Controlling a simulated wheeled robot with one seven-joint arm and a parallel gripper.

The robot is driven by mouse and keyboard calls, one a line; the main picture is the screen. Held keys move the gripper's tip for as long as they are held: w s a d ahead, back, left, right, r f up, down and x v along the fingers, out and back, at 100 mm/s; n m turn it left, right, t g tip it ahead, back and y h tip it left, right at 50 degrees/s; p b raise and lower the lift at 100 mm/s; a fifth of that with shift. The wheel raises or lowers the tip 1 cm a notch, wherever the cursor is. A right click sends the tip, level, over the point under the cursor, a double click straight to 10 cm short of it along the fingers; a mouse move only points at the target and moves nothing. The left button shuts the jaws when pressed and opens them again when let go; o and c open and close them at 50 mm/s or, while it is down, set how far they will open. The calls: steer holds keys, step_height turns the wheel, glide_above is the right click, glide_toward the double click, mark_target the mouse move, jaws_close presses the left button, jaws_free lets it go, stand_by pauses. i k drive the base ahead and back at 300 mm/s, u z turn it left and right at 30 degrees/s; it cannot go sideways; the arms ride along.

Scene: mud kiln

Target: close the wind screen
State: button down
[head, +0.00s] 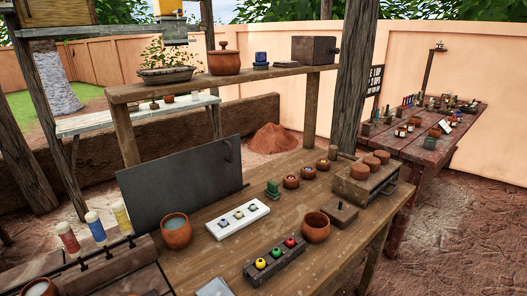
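The wind screen appears to be the dark grey flat panel (178,188) standing upright along the back left of the wooden worktable (345,228). A small dark curved handle (228,150) sits near its upper right corner. The panel's right lower end reaches the tabletop behind the white tray. Any hinge or track cannot be made out. My gripper is not in view.
Near the panel stand a clay cup (176,232) and a white tray (238,219) with small pieces. Coloured bottles (95,228) stand at left. A shelf (225,82) with a lidded pot (224,61) rises behind. A dark rack (274,262) holds coloured balls.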

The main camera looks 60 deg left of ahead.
mark_target(191, 180)
steer(key=u, duration=0.4)
steer(key=i, duration=1)
steer(key=u, duration=0.9)
steer(key=i, duration=0.4)
steer(key=u, duration=0.25)
